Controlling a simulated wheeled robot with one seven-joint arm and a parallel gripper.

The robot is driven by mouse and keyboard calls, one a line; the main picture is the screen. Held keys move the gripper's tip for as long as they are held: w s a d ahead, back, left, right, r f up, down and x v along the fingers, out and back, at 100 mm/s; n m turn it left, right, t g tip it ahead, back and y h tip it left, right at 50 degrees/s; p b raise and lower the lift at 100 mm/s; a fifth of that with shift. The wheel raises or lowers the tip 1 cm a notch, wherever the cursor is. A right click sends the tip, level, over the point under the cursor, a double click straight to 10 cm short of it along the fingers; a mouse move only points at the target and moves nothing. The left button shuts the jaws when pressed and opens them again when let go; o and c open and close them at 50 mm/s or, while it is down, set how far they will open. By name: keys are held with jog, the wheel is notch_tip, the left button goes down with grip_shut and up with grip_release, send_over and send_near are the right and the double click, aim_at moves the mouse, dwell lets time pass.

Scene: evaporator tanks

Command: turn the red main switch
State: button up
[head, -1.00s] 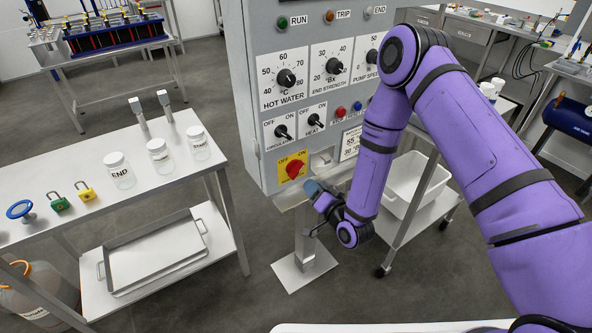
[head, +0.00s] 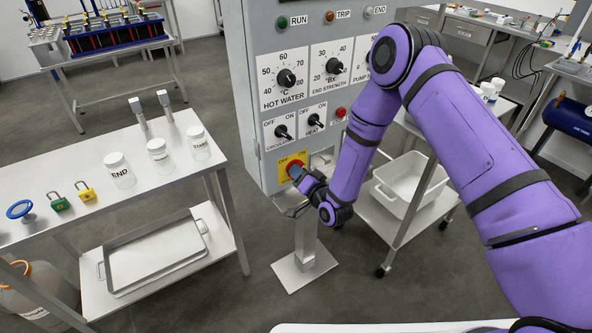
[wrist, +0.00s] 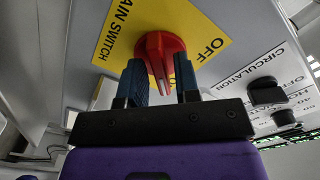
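The red main switch (head: 293,169) sits on a yellow plate (head: 284,164) marked OFF and ON, at the bottom left of the grey control panel's front. It also shows in the wrist view as a red handle (wrist: 160,60); the word OFF is to its right there. My gripper (head: 303,180) is at the switch in the head view and partly covers it. In the wrist view my gripper (wrist: 160,80) has its two dark blue fingers apart, one on each side of the red handle. Whether the fingers touch the handle is unclear.
The grey panel (head: 260,100) carries dials and a black circulation switch (head: 282,132) above the main switch. A steel table (head: 150,188) with jars stands to the left. A trolley with a white tub (head: 405,185) stands behind my arm.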

grip_shut()
jog(key=shift+n, duration=1.1)
jog(key=shift+n, duration=1)
